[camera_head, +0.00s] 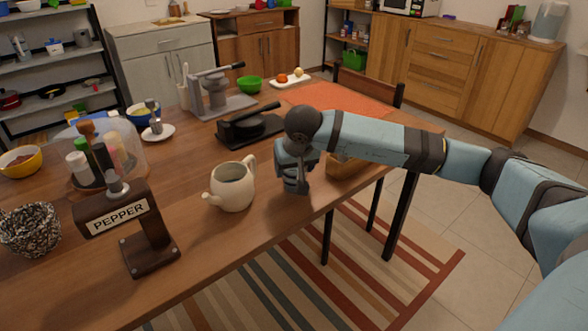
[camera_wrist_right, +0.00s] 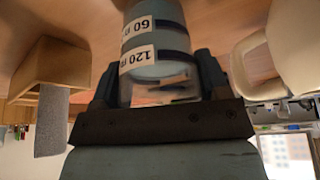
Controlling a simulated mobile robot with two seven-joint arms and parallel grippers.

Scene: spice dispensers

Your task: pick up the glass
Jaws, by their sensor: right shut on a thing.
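The glass (camera_wrist_right: 154,62) shows in the right wrist view as a clear cup with white labels reading 60 and 120 and dark bands. It sits between the two dark fingers of my right gripper (camera_wrist_right: 158,88), which is shut on it. In the head view my right gripper (camera_head: 297,184) points down at the near edge of the wooden table, just right of the cream pitcher. The glass cannot be made out there, hidden by the gripper. My left gripper is not in view.
The cream pitcher (camera_head: 232,186) stands close to the gripper's left. A wooden box (camera_head: 346,166) is to its right, partly behind my arm. A black press (camera_head: 250,128) is behind. A PEPPER dispenser (camera_head: 127,228) stands at the front left of the table (camera_head: 190,240).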

